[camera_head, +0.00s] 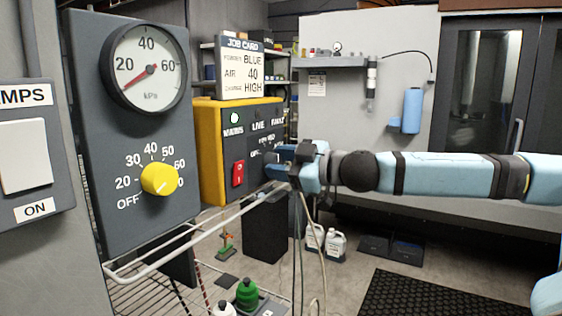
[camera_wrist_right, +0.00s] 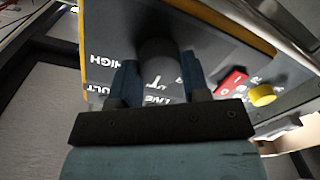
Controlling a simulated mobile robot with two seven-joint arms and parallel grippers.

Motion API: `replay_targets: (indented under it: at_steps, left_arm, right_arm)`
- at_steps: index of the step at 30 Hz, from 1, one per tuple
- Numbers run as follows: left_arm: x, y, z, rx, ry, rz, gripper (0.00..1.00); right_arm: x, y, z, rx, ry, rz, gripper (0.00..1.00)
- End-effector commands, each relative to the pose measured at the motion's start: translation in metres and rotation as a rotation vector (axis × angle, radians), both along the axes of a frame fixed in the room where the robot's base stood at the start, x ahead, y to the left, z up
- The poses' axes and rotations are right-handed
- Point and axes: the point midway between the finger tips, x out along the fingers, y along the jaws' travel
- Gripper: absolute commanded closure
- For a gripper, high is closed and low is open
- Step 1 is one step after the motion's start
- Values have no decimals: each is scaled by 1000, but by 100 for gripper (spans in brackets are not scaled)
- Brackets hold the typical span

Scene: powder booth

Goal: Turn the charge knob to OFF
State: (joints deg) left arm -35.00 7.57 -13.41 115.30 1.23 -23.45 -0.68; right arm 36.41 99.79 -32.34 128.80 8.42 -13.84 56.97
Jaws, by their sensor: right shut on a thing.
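The charge knob (camera_wrist_right: 158,62) is a dark round knob on the dark front panel of the yellow-sided box (camera_head: 208,150). My right gripper (camera_head: 278,163) comes in from the right against this panel. In the right wrist view, its two blue fingers (camera_wrist_right: 158,80) are shut on the knob, one on each side. The word HIGH shows beside the knob in the wrist view, and OFF is partly readable left of the gripper in the head view. My left gripper is not in view.
A red switch (camera_head: 238,173) is on the same panel. A job card (camera_head: 241,67) above reads BLUE, 40, HIGH. To the left are a gauge (camera_head: 147,68) and a yellow knob (camera_head: 160,179) on a grey panel. A white rail (camera_head: 190,236) runs below the gripper.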

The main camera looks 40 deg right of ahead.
Motion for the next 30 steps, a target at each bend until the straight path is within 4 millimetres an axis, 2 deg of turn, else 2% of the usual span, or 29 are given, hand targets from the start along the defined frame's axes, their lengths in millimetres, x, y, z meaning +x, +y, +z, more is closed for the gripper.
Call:
replay_targets:
  at_steps: [30]
  left_arm:
    - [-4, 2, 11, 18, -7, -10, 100]
  right_arm:
    - [-1, 2, -1, -906, -262, 1, 81]
